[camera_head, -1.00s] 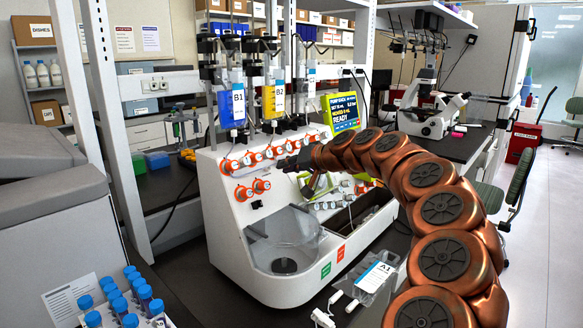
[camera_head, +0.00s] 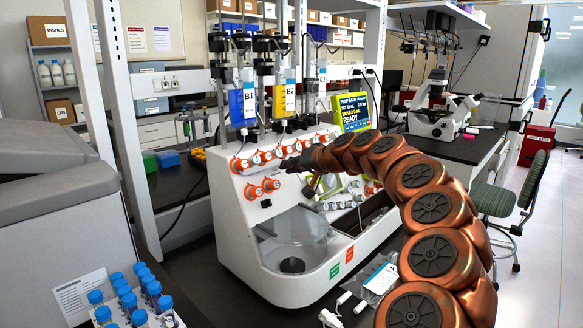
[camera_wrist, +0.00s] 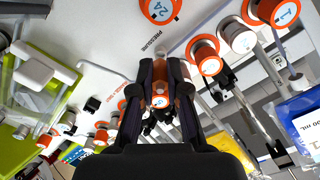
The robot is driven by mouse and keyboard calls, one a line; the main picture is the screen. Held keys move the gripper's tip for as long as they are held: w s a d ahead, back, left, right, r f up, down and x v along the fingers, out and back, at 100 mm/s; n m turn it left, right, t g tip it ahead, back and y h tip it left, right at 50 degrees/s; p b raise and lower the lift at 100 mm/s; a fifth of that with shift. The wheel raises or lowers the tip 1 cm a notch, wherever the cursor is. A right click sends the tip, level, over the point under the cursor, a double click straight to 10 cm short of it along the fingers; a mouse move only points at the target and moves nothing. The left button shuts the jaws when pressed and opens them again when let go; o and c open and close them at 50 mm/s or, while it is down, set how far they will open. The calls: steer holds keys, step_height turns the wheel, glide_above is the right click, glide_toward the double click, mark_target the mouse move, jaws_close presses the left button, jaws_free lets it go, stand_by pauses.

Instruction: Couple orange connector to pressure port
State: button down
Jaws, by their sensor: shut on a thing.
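In the wrist view my gripper (camera_wrist: 161,75) is shut on a small orange connector (camera_wrist: 160,99), which shows between the two dark fingers. The gripper faces the white panel of the cell processor (camera_wrist: 115,35). The word PRESSURE (camera_wrist: 154,44) is printed on the panel just beyond the fingertips. The pressure port itself is hard to make out there, and I cannot tell whether the connector touches it. In the head view my gripper (camera_head: 288,165) is at the front of the cell processor (camera_head: 245,235), beside its orange knobs. The held connector is too small to tell there.
Orange-ringed knobs (camera_wrist: 207,56) stick out close around the gripper. Bags B1 (camera_head: 243,105) and B2 (camera_head: 290,97) hang above the panel. A clear round chamber (camera_head: 300,238) sits below. A rack of blue-capped tubes (camera_head: 140,300) stands at lower left.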

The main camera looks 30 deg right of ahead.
steer(key=shift+x, duration=0.8)
stand_by(0.4)
steer(key=c, duration=1.1)
jaws_free()
steer(key=v, duration=1.2)
